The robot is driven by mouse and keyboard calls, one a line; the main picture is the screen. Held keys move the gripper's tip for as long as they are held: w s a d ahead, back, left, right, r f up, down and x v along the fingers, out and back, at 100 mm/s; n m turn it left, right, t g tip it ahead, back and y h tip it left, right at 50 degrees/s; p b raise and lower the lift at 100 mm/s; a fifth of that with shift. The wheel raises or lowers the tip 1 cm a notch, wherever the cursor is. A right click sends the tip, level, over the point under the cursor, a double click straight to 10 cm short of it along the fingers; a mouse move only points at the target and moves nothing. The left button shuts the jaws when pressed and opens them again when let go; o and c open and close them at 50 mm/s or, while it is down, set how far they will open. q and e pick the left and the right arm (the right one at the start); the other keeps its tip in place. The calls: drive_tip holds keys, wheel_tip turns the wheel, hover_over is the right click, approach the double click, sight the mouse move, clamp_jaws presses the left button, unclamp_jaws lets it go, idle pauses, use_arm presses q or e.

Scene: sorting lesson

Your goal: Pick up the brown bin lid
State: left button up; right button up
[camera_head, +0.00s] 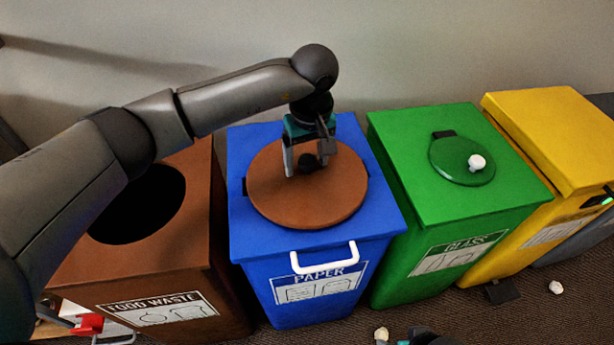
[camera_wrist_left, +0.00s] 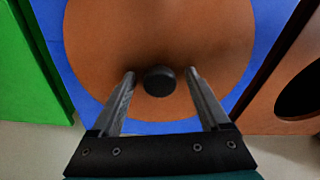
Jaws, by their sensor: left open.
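The brown bin lid (camera_head: 275,205) is a round disc lying on top of the blue paper bin (camera_head: 385,215). A black knob (camera_head: 307,164) stands at its middle. My left gripper (camera_head: 306,168) is above the lid, open, with one finger on each side of the knob. In the left wrist view the knob (camera_wrist_left: 160,81) sits between the two fingers (camera_wrist_left: 160,73), with a gap on both sides. The brown lid (camera_wrist_left: 110,40) fills much of that view. A small dark and teal part at the bottom edge of the head view may be my right gripper (camera_head: 418,338).
The brown food waste bin (camera_head: 195,245) at left has an open round hole. A yellow bin (camera_head: 555,130) stands farther right. Small pale scraps (camera_head: 555,287) lie on the floor.

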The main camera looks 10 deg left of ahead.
use_arm(q)
clamp_jaws()
idle(0.7)
